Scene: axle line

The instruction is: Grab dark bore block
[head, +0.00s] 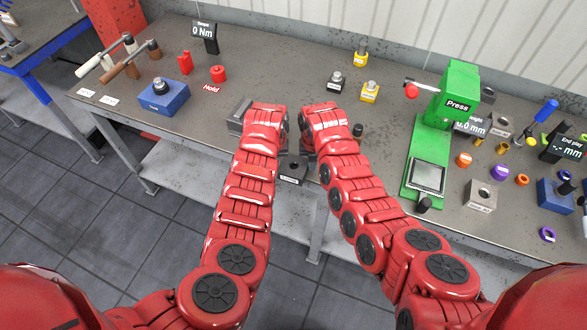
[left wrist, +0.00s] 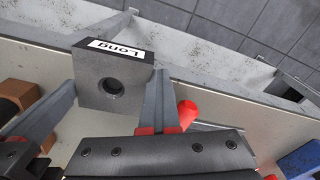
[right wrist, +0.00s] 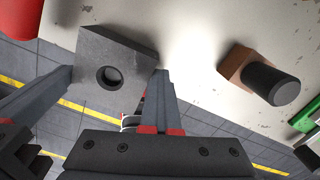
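The dark grey bore block (head: 292,167) is at the table's front edge in the head view, with a round hole on top and a label in front. The left wrist view shows a dark bored block (left wrist: 112,87) labelled "Long", framed by the fingers of my left gripper (left wrist: 115,85). The right wrist view shows a dark bored block (right wrist: 108,72) framed by the fingers of my right gripper (right wrist: 115,80). Both grippers look wide open; I cannot tell whether any finger touches the block. In the head view my forearms hide most of both grippers.
A green press (head: 425,150) stands to the right, beside a lighter bored block (head: 482,195). A blue holder (head: 163,97) and red knob (head: 218,73) are left. A brown block with a black cylinder (right wrist: 270,82) stands right of the bore block. The table's front left is fairly clear.

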